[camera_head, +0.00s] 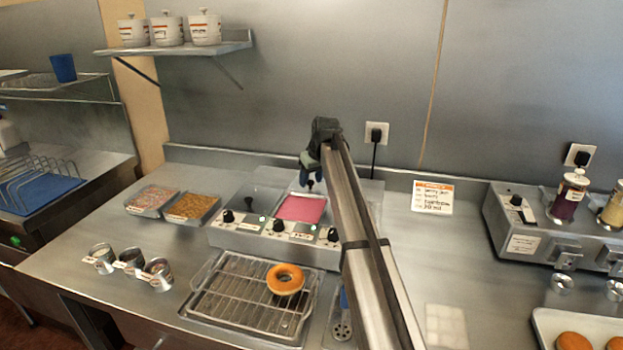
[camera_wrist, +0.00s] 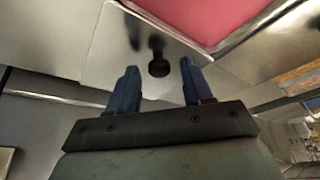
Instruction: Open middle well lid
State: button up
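The warmer unit (camera_head: 272,238) stands mid-counter with wells along its top. The middle well (camera_head: 302,208) shows bright pink glaze, uncovered; its pink also shows in the wrist view (camera_wrist: 200,12). A flat metal lid (camera_wrist: 110,50) with a black knob (camera_wrist: 157,58) lies beside the pink well's edge. My gripper (camera_head: 311,168) is over the back of the unit, above the knob. In the wrist view my gripper (camera_wrist: 160,78) is open, with its blue fingers apart and the knob showing between and just beyond the tips. I cannot tell whether they touch it. My arm hides the unit's right part.
A wire rack (camera_head: 235,295) with an orange-brown ring doughnut (camera_head: 285,279) lies in front of the unit. Two topping trays (camera_head: 190,208) and several metal cups (camera_head: 130,262) stand left. A bottle warmer (camera_head: 520,235) stands right. The wall rises close behind.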

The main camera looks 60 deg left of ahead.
jog(key=v, duration=1.4)
jog(key=shift+d+f, duration=0.1)
dwell(0.4)
